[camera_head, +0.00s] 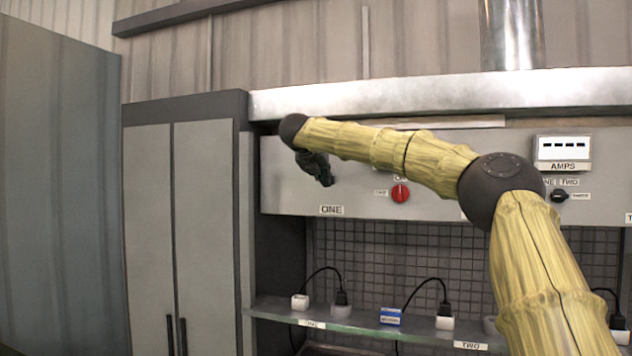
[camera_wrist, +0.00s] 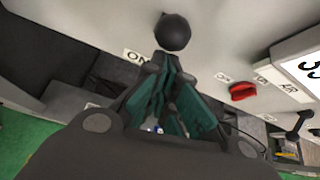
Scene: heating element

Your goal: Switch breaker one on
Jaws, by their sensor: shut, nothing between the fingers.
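The grey panel (camera_head: 285,180) carries a label ONE (camera_head: 331,210), which also shows in the wrist view (camera_wrist: 137,56). A round black knob (camera_wrist: 173,32) stands out from the panel just beyond my fingertips in the wrist view; it looks like the breaker one handle. In the head view I cannot make it out apart from my dark gripper (camera_head: 326,180). My gripper (camera_wrist: 172,68) is shut and empty, its green-padded fingers pointing at the panel beside the knob. Whether they touch the knob I cannot tell.
A red rotary knob (camera_head: 400,193) sits right of my gripper. An AMPS meter (camera_head: 563,148) and a black selector (camera_head: 559,196) are further right. Below, a shelf (camera_head: 350,322) holds plugs with black cables. A grey cabinet (camera_head: 180,220) stands left.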

